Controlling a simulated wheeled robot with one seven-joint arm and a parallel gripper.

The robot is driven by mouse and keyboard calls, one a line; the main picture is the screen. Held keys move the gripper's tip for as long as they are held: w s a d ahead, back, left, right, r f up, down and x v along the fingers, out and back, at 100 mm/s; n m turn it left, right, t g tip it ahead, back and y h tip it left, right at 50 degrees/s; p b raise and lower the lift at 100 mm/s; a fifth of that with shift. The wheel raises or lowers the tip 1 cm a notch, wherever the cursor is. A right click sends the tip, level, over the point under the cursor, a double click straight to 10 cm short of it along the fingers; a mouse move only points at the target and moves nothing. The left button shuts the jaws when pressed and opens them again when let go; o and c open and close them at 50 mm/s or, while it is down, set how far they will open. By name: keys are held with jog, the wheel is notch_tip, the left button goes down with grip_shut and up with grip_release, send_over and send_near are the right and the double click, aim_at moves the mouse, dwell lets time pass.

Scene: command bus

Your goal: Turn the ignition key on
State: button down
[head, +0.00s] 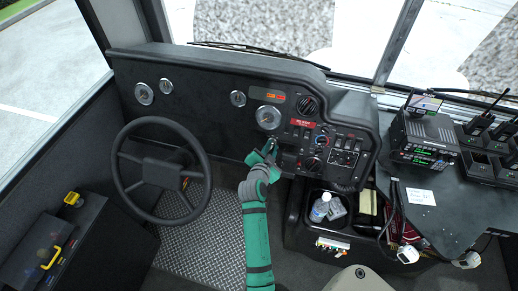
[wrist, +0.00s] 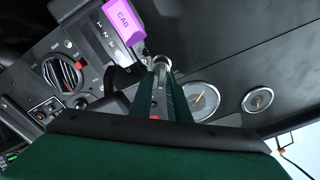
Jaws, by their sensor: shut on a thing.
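My gripper (head: 269,150) reaches up to the black dashboard, just below a round gauge, right of the steering wheel. In the wrist view my gripper's two green fingers (wrist: 161,88) come together on the ignition key (wrist: 162,63), of which only a small silvery part shows at the panel. The fingertips hide most of the key, and I cannot tell its turn angle. A purple tag marked CAB (wrist: 123,18) is beside the fingertips; its link to the key is not clear.
The steering wheel (head: 160,170) stands left of my arm. Switches and round knobs (head: 322,138) lie close on the right. A bin with a bottle (head: 320,208) is below right. Radios (head: 424,138) stand on the right shelf. Open floor lies below.

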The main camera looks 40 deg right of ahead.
jog(key=shift+s+f, duration=0.15)
jog(key=shift+f, duration=0.05)
dwell(0.4)
jog(key=c, duration=1.9)
grip_release()
jog(key=shift+r, duration=0.1)
jog(key=shift+a, duration=0.1)
jog(key=v, duration=1)
jog(key=shift+s+a+r, duration=0.15)
jog(key=shift+a, duration=0.1)
